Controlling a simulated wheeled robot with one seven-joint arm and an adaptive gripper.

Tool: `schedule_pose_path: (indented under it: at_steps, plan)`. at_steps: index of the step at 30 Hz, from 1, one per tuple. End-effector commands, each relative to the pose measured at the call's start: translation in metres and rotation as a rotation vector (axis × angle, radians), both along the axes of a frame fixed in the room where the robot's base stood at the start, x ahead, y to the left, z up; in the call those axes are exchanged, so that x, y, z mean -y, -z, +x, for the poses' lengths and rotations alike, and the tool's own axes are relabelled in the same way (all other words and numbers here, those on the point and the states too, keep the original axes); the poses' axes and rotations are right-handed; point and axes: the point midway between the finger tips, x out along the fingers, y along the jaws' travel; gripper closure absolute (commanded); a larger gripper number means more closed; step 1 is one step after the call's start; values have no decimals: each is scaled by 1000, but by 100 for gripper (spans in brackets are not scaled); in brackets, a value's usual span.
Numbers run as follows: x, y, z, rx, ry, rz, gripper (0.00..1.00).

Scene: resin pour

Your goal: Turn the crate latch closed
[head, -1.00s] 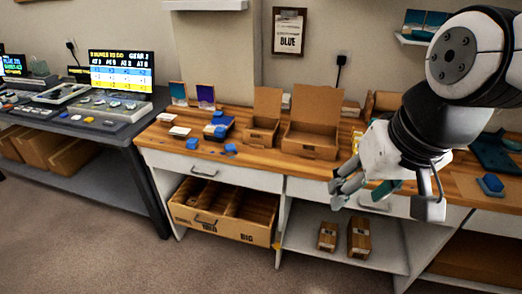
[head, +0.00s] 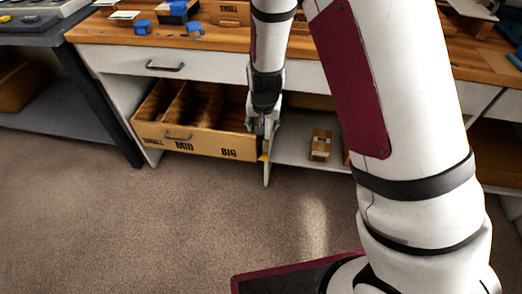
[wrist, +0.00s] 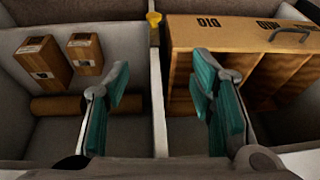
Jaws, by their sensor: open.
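The crate (head: 205,146) is a tan open box with compartments and the labels SMALL, MID and BIG, on the lower shelf. In the wrist view its label wall (wrist: 232,32) shows upside down at the upper right. The small yellow latch (wrist: 154,18) sits on the end of the divider post beside the crate; in the head view it is a tiny yellow spot (head: 263,157). My gripper (wrist: 160,88) is open and empty, its teal-padded fingers on either side of the divider, with the latch beyond the tips. In the head view my gripper (head: 268,125) is partly hidden at the crate's right end.
Two small brown boxes (wrist: 85,53) and a brown roll (wrist: 85,105) lie in the bay beside the crate. The white divider (wrist: 155,100) runs between the bays. The wooden counter (head: 225,44) overhangs the shelf. The carpet in front is clear.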

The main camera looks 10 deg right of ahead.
Motion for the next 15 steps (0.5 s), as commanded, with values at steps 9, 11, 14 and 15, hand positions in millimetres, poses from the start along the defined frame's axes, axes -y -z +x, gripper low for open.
schedule_pose_path:
  at_steps: [9, 11, 14, 15]
  plan:
    - [1, 123, 17, 29, 28, -79, 50]
    - [1, 129, 18, 32, 29, -83, 50]
    - [2, 135, 20, 33, 30, -86, 50]
    - [2, 139, 22, 34, 31, -86, 50]
